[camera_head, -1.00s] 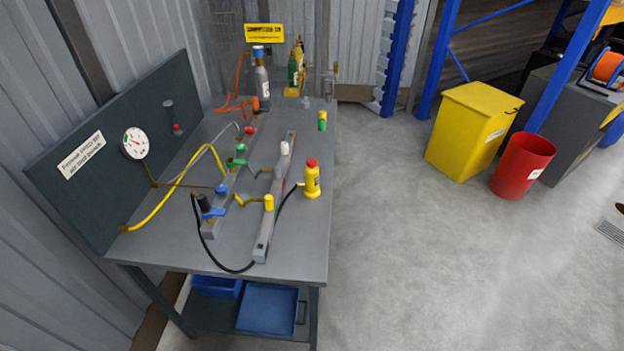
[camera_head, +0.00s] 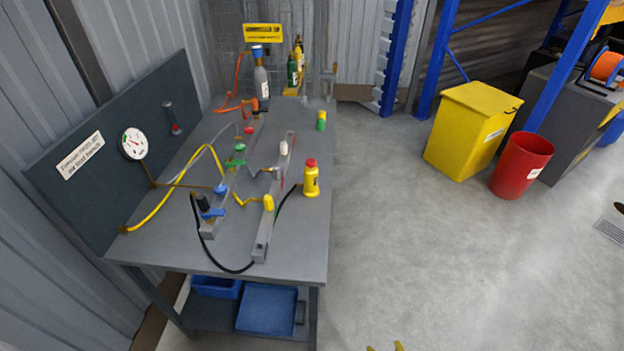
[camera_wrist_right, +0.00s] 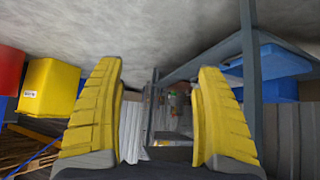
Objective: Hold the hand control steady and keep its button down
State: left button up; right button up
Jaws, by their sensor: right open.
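The hand control (camera_head: 311,180) looks to be the yellow, bottle-shaped body with a red top, upright near the bench's right edge. A black cable (camera_head: 213,255) loops from beside it across the bench front. I cannot tell whether the red top, which looks like its button, is pressed. Nothing holds it. My right gripper (camera_head: 385,348) shows only as yellow fingertips at the bottom edge of the head view, well apart from the control. In the right wrist view the right gripper (camera_wrist_right: 158,80) is open with nothing between its fingers. My left gripper is not in view.
The grey bench (camera_head: 295,255) carries two rails of valves, a yellow hose (camera_head: 160,208), a gauge (camera_head: 134,144) and bottles at the back. Blue trays (camera_head: 266,309) sit on its lower shelf. A yellow bin (camera_head: 465,135) and red bucket (camera_head: 522,167) stand right. The floor between is clear.

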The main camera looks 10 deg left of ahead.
jog(key=w+a+r+t+y, duration=0.1)
jog(key=w+a+r, duration=0.2)
jog(key=w+r, duration=0.3)
jog(key=w+a+r+t+y, duration=0.1)
jog(key=w+a+r+t, duration=0.1)
jog(key=w+r, duration=0.45)
jog(key=n+g+y, duration=0.2)
jog(key=n+y, duration=0.5)
jog(key=y, duration=0.3)
send_near(316, 189)
jog(key=a, duration=0.2)
jog(key=shift+w+d+x, duration=0.1)
jog(key=shift+w+x, duration=0.05)
jog(key=shift+x, duration=1.45)
jog(key=shift+w+d+x, duration=0.1)
jog(key=shift+w+x, duration=0.1)
jog(key=shift+x, duration=1.35)
jog(key=shift+w+d+x, duration=0.1)
jog(key=shift+w+x, duration=0.05)
jog(key=shift+x, duration=1.45)
jog(key=shift+f, duration=0.1)
jog(key=c, duration=0.9)
